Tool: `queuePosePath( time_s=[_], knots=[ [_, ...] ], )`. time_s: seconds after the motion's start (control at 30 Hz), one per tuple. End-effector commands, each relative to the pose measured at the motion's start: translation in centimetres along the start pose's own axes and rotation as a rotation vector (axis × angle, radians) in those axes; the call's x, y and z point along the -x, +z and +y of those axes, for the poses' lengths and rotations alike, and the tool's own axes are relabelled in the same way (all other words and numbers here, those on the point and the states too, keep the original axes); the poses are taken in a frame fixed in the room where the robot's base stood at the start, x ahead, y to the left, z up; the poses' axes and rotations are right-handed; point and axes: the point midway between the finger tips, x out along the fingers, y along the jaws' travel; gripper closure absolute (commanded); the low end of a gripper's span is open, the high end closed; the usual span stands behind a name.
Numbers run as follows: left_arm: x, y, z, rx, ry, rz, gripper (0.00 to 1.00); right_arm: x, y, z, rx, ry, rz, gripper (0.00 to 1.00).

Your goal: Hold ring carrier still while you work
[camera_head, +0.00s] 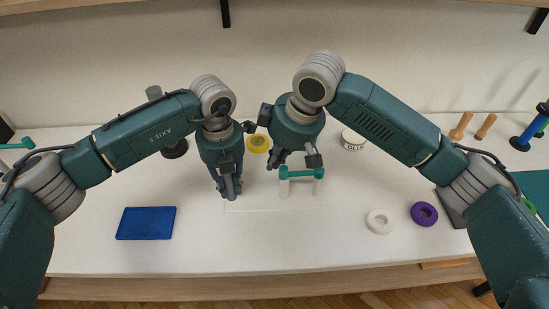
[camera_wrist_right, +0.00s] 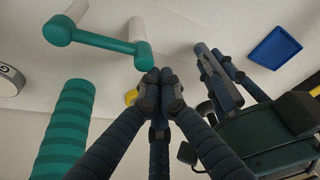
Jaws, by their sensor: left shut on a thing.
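The ring carrier looks like a teal bar on white posts (camera_head: 301,172) over a pale flat base that barely stands out from the white table. The bar also shows at the top of the right wrist view (camera_wrist_right: 105,42). My left gripper (camera_head: 230,192) points down at the base's left end, shut; its fingers hide the spot held. It also shows in the wrist view (camera_wrist_right: 222,75). My right gripper (camera_head: 277,161) is just left of the bar, fingertips together (camera_wrist_right: 161,78), with nothing visible between them. A white ring (camera_head: 380,221), a purple ring (camera_head: 424,214) and a yellow ring (camera_head: 258,143) lie apart.
A blue tray (camera_head: 146,223) lies front left. A teal ribbed cylinder (camera_wrist_right: 66,130) looms close in the wrist view. The front middle is clear.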

Motion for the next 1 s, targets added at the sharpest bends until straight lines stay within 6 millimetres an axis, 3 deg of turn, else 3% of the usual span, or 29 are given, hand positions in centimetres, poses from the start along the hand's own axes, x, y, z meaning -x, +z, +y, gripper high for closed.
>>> queuePosePath(
  time_s=[0.47, 1.0],
  knots=[
    [-0.1, 0.0, 0.1, 0.002, 0.002, 0.0, 1.0, 0.5, 1.7, -2.0, 0.154, -0.055, 0.0, 1.0],
    [-0.1, 0.0, 0.1, 0.002, 0.002, 0.0, 1.0, 2.1, 6.3, -4.6, 0.634, -0.221, -0.001, 1.0]
  ],
)
